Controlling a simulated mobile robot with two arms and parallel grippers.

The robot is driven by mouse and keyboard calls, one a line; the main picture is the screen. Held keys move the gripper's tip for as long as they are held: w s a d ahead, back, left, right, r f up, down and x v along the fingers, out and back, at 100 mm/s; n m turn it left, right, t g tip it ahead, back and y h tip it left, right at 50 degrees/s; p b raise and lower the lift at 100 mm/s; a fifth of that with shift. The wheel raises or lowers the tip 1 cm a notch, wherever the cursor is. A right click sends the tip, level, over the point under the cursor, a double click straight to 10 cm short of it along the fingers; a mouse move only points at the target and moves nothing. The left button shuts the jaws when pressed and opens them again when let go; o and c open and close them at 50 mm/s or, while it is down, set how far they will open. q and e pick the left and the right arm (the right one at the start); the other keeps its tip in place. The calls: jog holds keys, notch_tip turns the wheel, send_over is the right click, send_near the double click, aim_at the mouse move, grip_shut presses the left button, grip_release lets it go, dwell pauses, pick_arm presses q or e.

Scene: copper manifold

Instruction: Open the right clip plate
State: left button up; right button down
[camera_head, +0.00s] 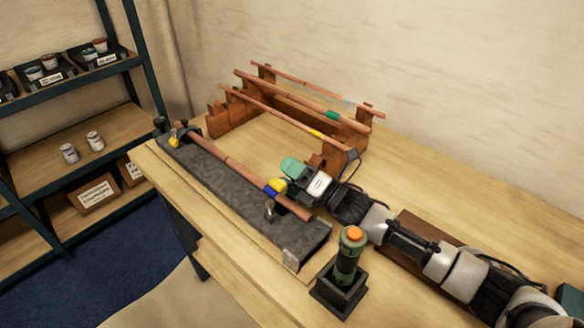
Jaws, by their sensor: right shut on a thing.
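A grey stone-like fixture block (235,195) lies along the front of the bench. A copper pipe (232,166) runs lengthwise on it, with a blue band near its right end. The right clip plate (279,184) is a small yellow part over the pipe beside that band. My right gripper (291,178) reaches in from the right and is shut on the right clip plate; its fingertips are small and partly hidden here. Whether the plate is tilted up or flat I cannot tell. Another yellow clip (174,139) is at the block's left end. My left gripper is not in view.
A wooden rack (215,119) with several copper pipes stands behind the block. A green tool with an orange top (350,250) stands in a dark holder (340,291) at the front right. A metal shelf (75,135) is at the left.

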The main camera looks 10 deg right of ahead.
jog(key=shift+w+d+f+m+t+h+b, duration=0.3)
jog(key=shift+d+f+m+t+h+b, duration=0.1)
jog(key=shift+m, duration=1.1)
jog(key=shift+w+d+f+m+t+h+b, duration=0.25)
jog(key=shift+d+m+t+h+b, duration=0.15)
jog(key=shift+m, duration=1.1)
jog(key=shift+w+d+f+m+t+h+b, duration=0.3)
jog(key=shift+d+f+m+t+b, duration=0.1)
jog(key=shift+m, duration=1.1)
jog(key=c, duration=1)
grip_release()
jog(key=p+v, duration=0.1)
jog(key=v, duration=0.9)
jog(key=shift+s+d+p, duration=0.2)
jog(key=shift+s+p, duration=0.15)
